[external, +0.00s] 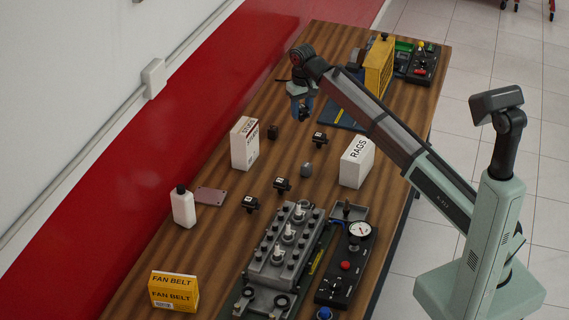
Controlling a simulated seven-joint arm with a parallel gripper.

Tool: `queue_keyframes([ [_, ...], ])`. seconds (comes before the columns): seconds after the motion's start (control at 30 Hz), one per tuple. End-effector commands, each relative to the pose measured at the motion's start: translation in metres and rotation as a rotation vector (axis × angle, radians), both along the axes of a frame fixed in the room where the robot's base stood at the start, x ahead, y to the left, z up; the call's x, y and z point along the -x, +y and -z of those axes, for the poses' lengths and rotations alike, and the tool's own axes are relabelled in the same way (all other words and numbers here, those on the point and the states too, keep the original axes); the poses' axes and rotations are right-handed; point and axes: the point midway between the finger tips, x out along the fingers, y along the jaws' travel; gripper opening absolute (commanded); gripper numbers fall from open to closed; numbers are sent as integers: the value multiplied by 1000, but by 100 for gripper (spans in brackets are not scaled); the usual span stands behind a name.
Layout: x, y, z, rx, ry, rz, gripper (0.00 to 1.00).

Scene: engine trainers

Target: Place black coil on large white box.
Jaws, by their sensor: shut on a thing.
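The large white box (244,143) stands upright on the table at left centre, with dark and red print. A smaller white box marked RAGS (356,161) stands to the right. Similar small black parts with white tops (319,139) lie on the table, two of them nearer the front (282,185) (250,203).
A dark cube (272,131) sits right beside the large white box, and a grey part (306,169) lies mid-table. A white bottle (183,208), a FAN BELT box (174,291) and a grey engine block (286,246) stand nearer.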

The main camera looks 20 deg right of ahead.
Motion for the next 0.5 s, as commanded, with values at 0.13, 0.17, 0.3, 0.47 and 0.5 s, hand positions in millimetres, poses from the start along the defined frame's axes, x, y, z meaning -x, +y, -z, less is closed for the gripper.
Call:
queue_keyframes([
  [0.13, 7, -61, -9, -1, -2, 82, 7],
  [0.17, 9, -71, -11, -1, -2, 99, 7],
  [0.3, 25, -115, -17, -1, -2, 191, 7],
  [0.47, 59, -144, -18, -1, -1, 315, 7],
  [0.5, 69, -145, -17, -1, -1, 345, 7],
])
